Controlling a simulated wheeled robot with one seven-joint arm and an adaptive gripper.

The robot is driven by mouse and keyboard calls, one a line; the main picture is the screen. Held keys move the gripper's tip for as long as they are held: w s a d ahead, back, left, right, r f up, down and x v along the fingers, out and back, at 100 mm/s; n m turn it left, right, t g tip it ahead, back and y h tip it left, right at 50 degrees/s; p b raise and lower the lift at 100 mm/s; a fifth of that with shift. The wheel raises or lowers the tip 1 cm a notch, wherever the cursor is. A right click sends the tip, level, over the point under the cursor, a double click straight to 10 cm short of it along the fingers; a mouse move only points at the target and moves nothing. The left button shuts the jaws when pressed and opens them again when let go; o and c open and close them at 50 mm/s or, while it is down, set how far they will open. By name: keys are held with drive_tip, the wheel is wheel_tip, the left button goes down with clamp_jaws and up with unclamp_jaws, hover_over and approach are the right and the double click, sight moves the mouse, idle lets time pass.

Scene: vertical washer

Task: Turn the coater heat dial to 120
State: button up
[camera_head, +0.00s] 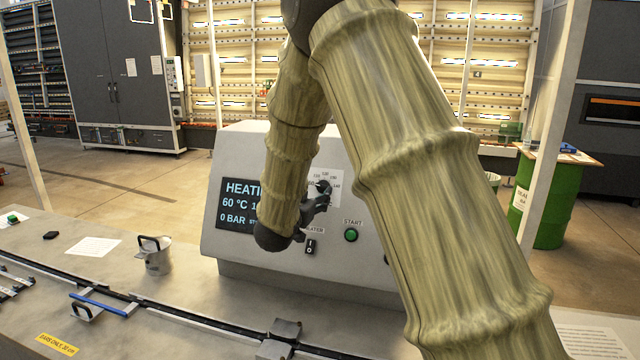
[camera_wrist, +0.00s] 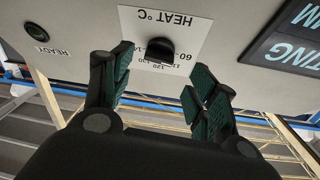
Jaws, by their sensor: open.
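The heat dial is a black knob (camera_wrist: 160,50) on a white plate (camera_wrist: 185,24) marked "HEAT °C", upside down in the wrist view. Several numbers, among them 60 and 120, stand around it; I cannot tell where the knob points. In the head view the dial plate (camera_head: 335,180) shows on the grey control box (camera_head: 230,165), partly hidden by my arm and gripper. My gripper (camera_wrist: 160,72) is open, with a finger on either side of the knob; I cannot tell whether they touch it. In the head view my gripper (camera_head: 314,208) is at the dial.
A dark screen (camera_head: 238,203) shows 60 °C and 0 BAR, partly hidden. Below the dial are a black switch (camera_head: 311,247) and a green START button (camera_head: 351,235). A metal cup (camera_head: 157,258) stands on the bench left of the box. A green drum (camera_head: 548,205) stands behind right.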

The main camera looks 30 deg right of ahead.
sight(322, 185)
drive_tip(key=p+x, duration=0.1)
drive_tip(key=x, duration=0.2)
drive_tip(key=shift+d+r, duration=0.2)
drive_tip(key=shift+d, duration=0.05)
drive_tip(key=shift+w+d+f+p, duration=0.15)
drive_tip(key=shift+w+d+p, duration=0.25)
drive_tip(key=shift+d, duration=0.1)
drive_tip(key=c, duration=1)
drive_tip(key=shift+d, duration=0.1)
